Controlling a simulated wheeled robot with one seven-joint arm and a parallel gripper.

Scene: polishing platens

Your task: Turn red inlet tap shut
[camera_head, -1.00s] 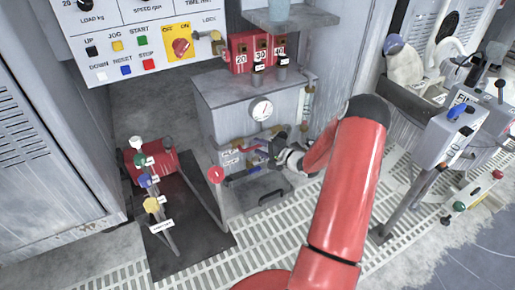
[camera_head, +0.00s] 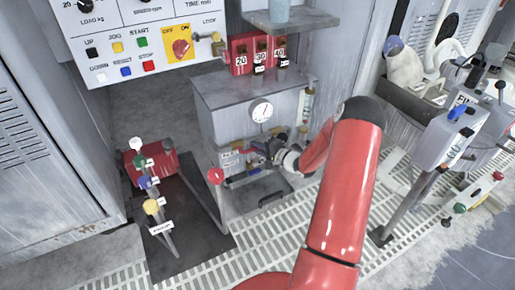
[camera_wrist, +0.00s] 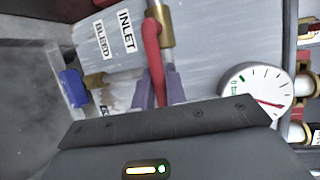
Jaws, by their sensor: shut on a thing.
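The red inlet tap (camera_wrist: 152,42) has a red lever on a brass body, beside the "INLET" label (camera_wrist: 127,30) in the wrist view. The lever runs down between the two purple-grey fingers of my gripper (camera_wrist: 158,88), which are shut on it. In the head view my gripper (camera_head: 268,150) is at the front of the grey cabinet (camera_head: 222,122), just below the dial gauge (camera_head: 262,111).
A blue bleed tap (camera_wrist: 73,88) sits beside the "BLEED" label, left of my gripper in the wrist view. The gauge (camera_wrist: 257,95) is close on the right. A red round handle (camera_head: 216,176) stands left of the cabinet's lower front.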

